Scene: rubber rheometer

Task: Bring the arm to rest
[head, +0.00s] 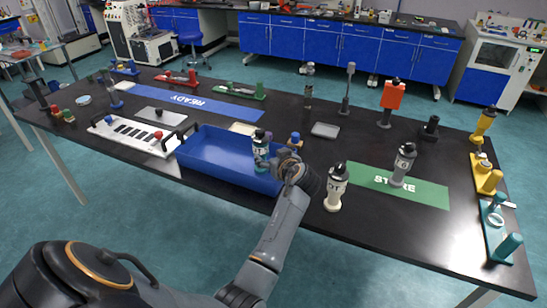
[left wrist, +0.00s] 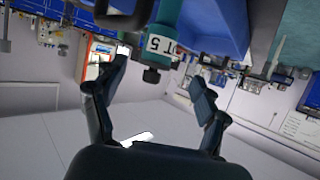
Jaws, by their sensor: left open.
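My left arm comes up from the bottom of the head view, and its gripper (head: 284,157) is close to the right end of the blue tray. In the left wrist view the left gripper (left wrist: 160,72) is open, with nothing between its fingers. A teal bottle with a dark cap (head: 260,154) stands at the tray's right end, just left of the gripper. In the left wrist view the teal bottle (left wrist: 162,35), with a label reading about "T 5", lies beyond the fingertips and appears upside down. My right gripper is not in view.
The blue tray (head: 205,166) has raised walls. A cream bottle (head: 336,190) stands right of my gripper, near the front edge. A grey bottle (head: 403,165) stands on the green STORE mat (head: 432,192). A white rack (head: 112,139) is left of the tray. Free air lies in front of the table.

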